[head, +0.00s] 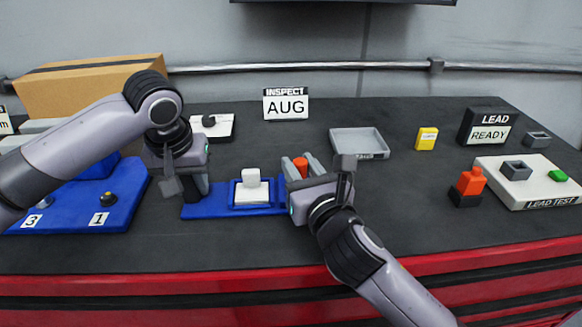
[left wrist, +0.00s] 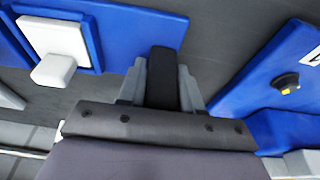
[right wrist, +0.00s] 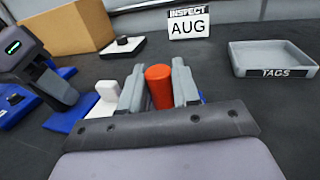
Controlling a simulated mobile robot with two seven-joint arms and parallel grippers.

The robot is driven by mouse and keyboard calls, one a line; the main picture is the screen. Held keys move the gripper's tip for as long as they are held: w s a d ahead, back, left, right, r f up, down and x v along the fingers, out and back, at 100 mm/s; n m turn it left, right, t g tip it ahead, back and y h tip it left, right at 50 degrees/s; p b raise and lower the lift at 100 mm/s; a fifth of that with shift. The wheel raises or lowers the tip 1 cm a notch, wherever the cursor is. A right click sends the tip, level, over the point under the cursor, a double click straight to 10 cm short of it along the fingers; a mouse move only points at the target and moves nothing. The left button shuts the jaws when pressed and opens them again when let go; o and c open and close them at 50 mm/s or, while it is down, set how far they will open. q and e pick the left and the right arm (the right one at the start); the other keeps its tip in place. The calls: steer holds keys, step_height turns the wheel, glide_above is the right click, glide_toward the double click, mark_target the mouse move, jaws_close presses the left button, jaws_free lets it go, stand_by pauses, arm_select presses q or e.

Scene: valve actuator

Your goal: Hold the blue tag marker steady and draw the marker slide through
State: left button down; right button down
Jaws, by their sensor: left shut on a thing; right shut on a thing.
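The blue tag marker (head: 222,211) lies on the dark bench, with a white plate and upright white knob (head: 251,178) in its raised frame. It also shows at the upper left of the left wrist view (left wrist: 95,40). My left gripper (head: 186,188) points down at the marker's left end, shut on a black grip (left wrist: 163,75). My right gripper (head: 303,165) is at the marker's right end, shut on an orange-red cylinder (right wrist: 159,86). The cylinder stands between its fingers. The right gripper hides whatever joins the cylinder to the marker.
A blue numbered board (head: 75,218) lies close left of my left gripper. A grey TAGS tray (head: 359,141), a yellow block (head: 426,138) and the LEAD TEST board (head: 530,190) are to the right. The AUG sign (head: 286,104) stands behind.

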arm_select(q)
steer(key=shift+s+a+f, duration=0.1)
steer(key=shift+f, duration=0.25)
arm_select(e)
steer(key=shift+d, duration=1.1)
steer(key=c, duration=0.9)
jaws_free()
steer(key=v, duration=1.2)
